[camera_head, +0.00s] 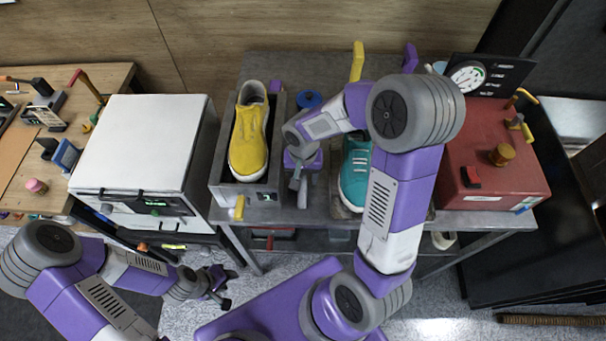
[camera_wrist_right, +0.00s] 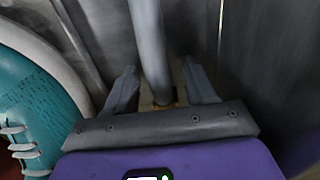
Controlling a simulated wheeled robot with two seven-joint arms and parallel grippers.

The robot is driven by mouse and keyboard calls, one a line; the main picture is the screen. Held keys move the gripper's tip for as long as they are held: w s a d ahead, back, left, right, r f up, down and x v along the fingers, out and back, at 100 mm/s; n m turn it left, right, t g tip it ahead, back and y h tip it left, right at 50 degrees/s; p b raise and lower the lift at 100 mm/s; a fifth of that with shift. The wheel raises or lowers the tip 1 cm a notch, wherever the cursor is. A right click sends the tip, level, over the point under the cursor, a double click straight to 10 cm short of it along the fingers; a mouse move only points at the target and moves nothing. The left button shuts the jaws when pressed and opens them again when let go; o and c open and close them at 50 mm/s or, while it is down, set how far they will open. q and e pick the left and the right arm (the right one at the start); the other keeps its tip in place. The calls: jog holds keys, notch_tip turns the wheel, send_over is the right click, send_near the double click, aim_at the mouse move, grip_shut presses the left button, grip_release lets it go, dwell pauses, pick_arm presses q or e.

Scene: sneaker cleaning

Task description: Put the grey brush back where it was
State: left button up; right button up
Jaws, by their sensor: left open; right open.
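A grey rod (camera_wrist_right: 150,45), which looks like the grey brush's handle, stands between the fingers of my right gripper (camera_wrist_right: 159,68) in the right wrist view. The fingers are spread with a gap on both sides of it. A small brownish part shows at the rod's near end. In the head view my right gripper (camera_head: 300,187) points down over the table between the grey bin and the teal shoe, and I cannot clearly make out the brush there. My left gripper (camera_head: 218,286) is open and empty, low in front of the table.
The grey bin (camera_head: 215,186) with a yellow shoe (camera_head: 248,140) is left of my right gripper. A red machine (camera_head: 490,165) stands farther right, a white box (camera_head: 140,145) left.

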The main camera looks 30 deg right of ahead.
jog(key=shift+r, duration=0.1)
jog(key=shift+r, duration=0.35)
notch_tip(320, 180, up, 11)
jog(key=p, duration=0.2)
jog(key=shift+r+p, duration=0.2)
jog(key=shift+p, duration=0.1)
